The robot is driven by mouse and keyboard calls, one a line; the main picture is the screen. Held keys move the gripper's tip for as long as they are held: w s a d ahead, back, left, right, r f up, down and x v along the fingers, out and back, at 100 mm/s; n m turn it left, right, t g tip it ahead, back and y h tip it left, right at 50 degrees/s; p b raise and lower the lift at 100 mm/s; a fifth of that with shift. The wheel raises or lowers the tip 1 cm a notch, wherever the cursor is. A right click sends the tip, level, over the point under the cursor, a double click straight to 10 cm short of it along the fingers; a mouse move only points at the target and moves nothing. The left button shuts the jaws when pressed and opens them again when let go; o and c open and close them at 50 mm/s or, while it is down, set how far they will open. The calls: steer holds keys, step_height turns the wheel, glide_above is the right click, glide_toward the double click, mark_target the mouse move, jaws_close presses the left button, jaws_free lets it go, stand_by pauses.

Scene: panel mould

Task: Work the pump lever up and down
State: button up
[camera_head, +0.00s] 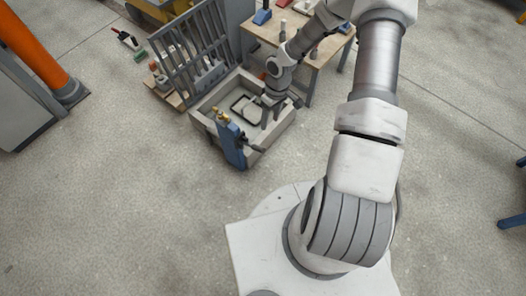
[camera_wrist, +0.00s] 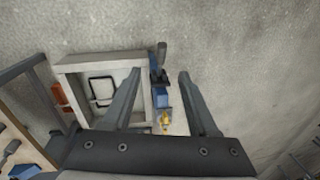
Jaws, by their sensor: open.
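The blue pump (camera_head: 232,146) stands against the near wall of a pale grey mould box, with brass fittings (camera_head: 220,115) on its top left. Its dark lever (camera_head: 254,148) sticks out to the right. In the wrist view the lever (camera_wrist: 161,52) shows as a dark handle at the far end of the blue pump body (camera_wrist: 162,98). My gripper (camera_head: 269,117) is over the box, close to the pump. In the wrist view its two fingers are wide apart with the pump seen between them (camera_wrist: 160,72). It holds nothing, and I cannot tell the height gap.
The mould box (camera_head: 282,131) has a black rectangular frame inside (camera_head: 244,106). A grey barred panel (camera_head: 190,50) stands behind at left. A wooden bench (camera_head: 262,31) with tools is behind the box. An orange post (camera_head: 35,45) is far left. Floor in front is clear.

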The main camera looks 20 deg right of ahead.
mark_target(263, 150)
steer(key=a+f+b, duration=0.1)
steer(key=f, duration=0.5)
steer(key=s+a+f+b, duration=0.1)
steer(key=f+b, duration=0.1)
steer(key=f, duration=0.4)
steer(key=a+f+b, duration=0.1)
steer(key=f+b, duration=0.1)
steer(key=f, duration=0.4)
steer(key=shift+s+f, duration=0.15)
steer(key=shift+s, duration=0.15)
jaws_close()
stand_by(0.7)
